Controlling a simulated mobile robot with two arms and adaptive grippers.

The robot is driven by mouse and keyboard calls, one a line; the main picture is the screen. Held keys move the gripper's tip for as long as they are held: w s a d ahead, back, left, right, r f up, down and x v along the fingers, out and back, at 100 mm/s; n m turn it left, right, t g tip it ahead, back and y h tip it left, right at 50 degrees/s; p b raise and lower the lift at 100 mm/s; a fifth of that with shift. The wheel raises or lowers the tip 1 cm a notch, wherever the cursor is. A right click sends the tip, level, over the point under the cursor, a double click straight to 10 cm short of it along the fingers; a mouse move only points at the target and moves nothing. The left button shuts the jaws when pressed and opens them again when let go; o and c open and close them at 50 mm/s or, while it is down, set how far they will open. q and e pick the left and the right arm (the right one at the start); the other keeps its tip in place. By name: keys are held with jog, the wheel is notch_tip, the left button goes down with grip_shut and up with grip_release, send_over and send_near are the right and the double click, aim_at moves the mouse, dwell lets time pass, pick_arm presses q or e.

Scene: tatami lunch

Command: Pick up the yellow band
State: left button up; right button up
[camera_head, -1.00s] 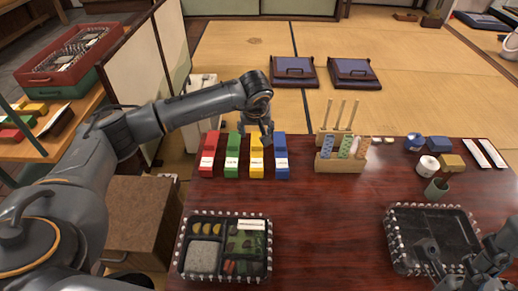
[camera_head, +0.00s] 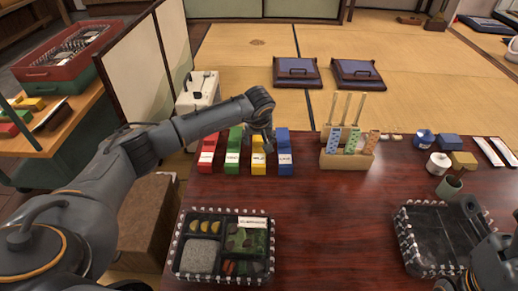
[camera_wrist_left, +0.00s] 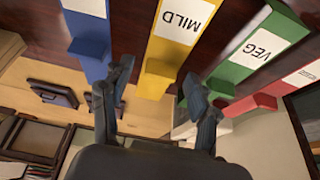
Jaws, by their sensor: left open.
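The yellow band (camera_head: 258,165) stands in a row with red, green and blue bands at the table's far edge. In the left wrist view the yellow band (camera_wrist_left: 172,45) carries a white label reading MILD. My left gripper (camera_head: 264,136) is over the far end of the yellow and blue bands. In the left wrist view the left gripper (camera_wrist_left: 158,88) is open, with its fingers on either side of the yellow band's end and nothing held. My right gripper (camera_head: 470,207) is at the lower right over a black tray; its jaws are unclear.
The blue band (camera_head: 285,157) and green band (camera_head: 233,158) stand close on either side. A wooden rack (camera_head: 346,158) with sticks stands to the right. A filled lunch tray (camera_head: 176,245) is in front, and a black tray (camera_head: 405,240) is at right. The middle tabletop is clear.

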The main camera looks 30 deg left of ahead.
pick_arm(q)
jog(key=shift+c, duration=0.5)
jog(key=c, duration=0.8)
jog(key=shift+o, duration=0.2)
jog(key=shift+r, duration=0.15)
